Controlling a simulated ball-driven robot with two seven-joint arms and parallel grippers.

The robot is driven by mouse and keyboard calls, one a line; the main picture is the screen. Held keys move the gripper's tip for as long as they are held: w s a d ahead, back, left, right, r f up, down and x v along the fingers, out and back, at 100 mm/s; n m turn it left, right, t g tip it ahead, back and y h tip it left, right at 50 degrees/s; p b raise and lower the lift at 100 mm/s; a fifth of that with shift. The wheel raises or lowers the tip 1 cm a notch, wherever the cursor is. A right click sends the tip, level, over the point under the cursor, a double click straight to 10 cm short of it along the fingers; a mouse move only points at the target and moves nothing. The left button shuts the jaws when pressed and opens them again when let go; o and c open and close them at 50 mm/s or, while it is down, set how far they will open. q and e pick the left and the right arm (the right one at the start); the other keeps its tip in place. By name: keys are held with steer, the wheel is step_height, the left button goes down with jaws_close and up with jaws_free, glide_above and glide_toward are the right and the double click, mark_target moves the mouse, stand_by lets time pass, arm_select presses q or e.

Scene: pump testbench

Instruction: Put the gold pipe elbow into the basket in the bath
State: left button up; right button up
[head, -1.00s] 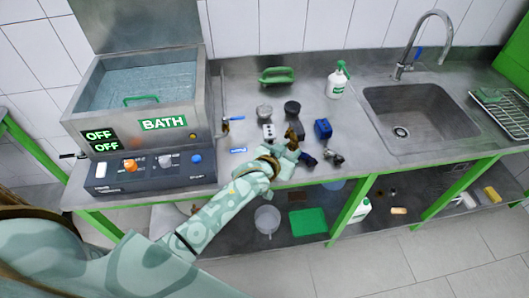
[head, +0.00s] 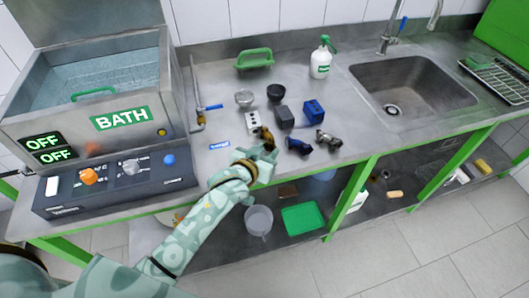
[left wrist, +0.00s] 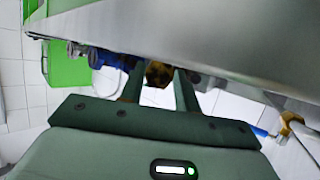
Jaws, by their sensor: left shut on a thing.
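The gold pipe elbow (head: 266,134) is between the fingers of my left gripper (head: 265,147), which is shut on it at the front edge of the counter. In the left wrist view the elbow (left wrist: 158,73) shows between the two fingertips. The bath (head: 120,118) is a steel tank at the left with its lid up and liquid inside. A green handle (head: 93,93) shows in it; the basket's body is hard to make out. Both bath displays read OFF. My right gripper is not in view.
A spray bottle (head: 321,58) and sink (head: 410,88) are further right.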

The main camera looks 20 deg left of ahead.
arm_select(q)
steer(key=shift+f, duration=0.1)
steer(key=o, duration=1)
steer(key=shift+o, duration=0.2)
